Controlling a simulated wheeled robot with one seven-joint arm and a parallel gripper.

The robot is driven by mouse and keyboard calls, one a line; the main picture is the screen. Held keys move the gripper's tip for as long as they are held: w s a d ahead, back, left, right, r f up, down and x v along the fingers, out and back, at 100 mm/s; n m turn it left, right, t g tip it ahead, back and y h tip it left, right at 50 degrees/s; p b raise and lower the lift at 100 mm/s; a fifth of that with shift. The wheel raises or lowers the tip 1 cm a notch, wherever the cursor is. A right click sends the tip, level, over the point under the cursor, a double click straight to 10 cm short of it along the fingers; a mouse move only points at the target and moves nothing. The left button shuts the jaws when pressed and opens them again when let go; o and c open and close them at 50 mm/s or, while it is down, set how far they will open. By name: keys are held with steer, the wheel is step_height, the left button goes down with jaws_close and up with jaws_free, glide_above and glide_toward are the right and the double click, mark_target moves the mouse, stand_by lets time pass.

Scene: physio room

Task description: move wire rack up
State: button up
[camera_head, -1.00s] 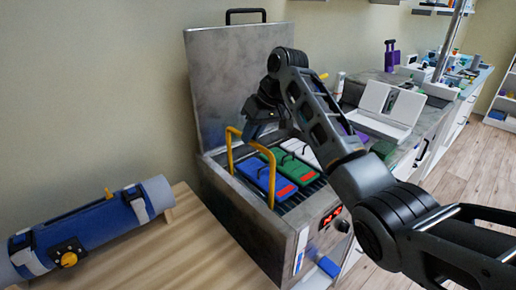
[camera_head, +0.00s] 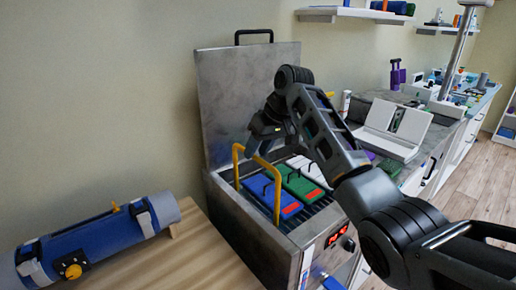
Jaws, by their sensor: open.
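A yellow handle (camera_head: 276,196) arches up at the rack's left side. My gripper (camera_head: 258,146) is just above and behind the top of the yellow handle, apart from it as far as I can tell. It is open and empty. My arm hides the right part of the box and rack.
The box's lid (camera_head: 224,98) stands upright behind. A wooden table (camera_head: 180,258) with a blue-and-grey roll (camera_head: 95,240) is at left. A counter at right holds a white open case (camera_head: 392,128). Shelves (camera_head: 350,14) hang on the wall above.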

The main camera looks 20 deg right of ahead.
steer(key=b+v, duration=0.1)
steer(key=v, duration=0.6)
steer(key=shift+r, duration=0.35)
steer(key=shift+s+d, duration=0.15)
steer(key=shift+s, duration=0.05)
